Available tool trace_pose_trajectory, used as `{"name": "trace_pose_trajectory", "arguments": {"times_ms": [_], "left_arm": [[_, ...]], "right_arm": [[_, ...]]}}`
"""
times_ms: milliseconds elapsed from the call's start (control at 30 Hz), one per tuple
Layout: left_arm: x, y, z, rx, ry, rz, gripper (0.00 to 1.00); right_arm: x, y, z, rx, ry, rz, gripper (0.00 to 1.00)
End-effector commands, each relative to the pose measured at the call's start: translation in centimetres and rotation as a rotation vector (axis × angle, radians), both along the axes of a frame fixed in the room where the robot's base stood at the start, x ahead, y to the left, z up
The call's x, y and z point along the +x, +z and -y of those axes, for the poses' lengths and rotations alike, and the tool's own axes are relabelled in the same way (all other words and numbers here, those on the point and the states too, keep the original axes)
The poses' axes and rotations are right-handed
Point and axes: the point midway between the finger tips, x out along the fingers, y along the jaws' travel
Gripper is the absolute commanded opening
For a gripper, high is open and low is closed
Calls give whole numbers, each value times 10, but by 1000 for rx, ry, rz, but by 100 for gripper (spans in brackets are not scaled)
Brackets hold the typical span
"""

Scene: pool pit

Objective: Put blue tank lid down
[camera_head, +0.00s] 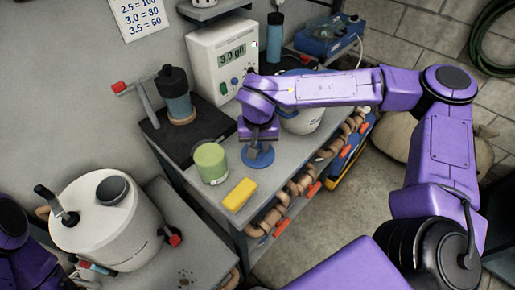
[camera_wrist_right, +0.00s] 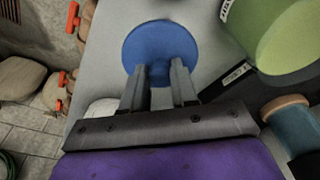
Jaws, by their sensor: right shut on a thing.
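The blue tank lid (camera_head: 258,157) is a flat round disc with a small knob, over the grey bench top near its front edge. My right gripper (camera_head: 259,142) is above it, with its fingers pointing down. In the right wrist view the fingers (camera_wrist_right: 159,78) are shut on the knob of the lid (camera_wrist_right: 158,40), and the disc lies beyond the fingertips. The lid is at or very close to the bench surface; I cannot tell whether it touches. Part of my left arm shows at the left edge, but its gripper is not visible.
A green cup (camera_head: 211,163) and a yellow block (camera_head: 240,194) stand close to the lid on the bench (camera_head: 190,142). A white tank (camera_head: 110,225) stands at lower left. Hoses hang along the bench front.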

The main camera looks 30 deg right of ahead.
Motion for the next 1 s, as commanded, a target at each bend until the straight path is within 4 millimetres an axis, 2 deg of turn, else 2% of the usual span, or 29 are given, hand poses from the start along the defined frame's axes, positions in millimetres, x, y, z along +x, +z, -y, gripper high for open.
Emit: {"name": "trace_pose_trajectory", "arguments": {"times_ms": [133, 300, 700, 733, 800, 1000], "left_arm": [[0, 4, 0, -1, 0, -1, 43], [0, 5, 0, 0, 0, 0, 43], [0, 6, 0, 0, 0, 0, 43], [0, 6, 0, 0, 0, 0, 43], [0, 6, 0, 0, 0, 0, 43], [0, 6, 0, 0, 0, 0, 43]], "right_arm": [[10, -14, 4, 0, 0, -3, 0], [9, -41, 4, 1, 2, -2, 0], [9, -46, 4, 0, 1, -1, 0], [9, -47, 4, 0, 1, -1, 35], [9, -47, 4, 0, 1, 0, 54], [9, -47, 4, 1, 1, 0, 54]]}}
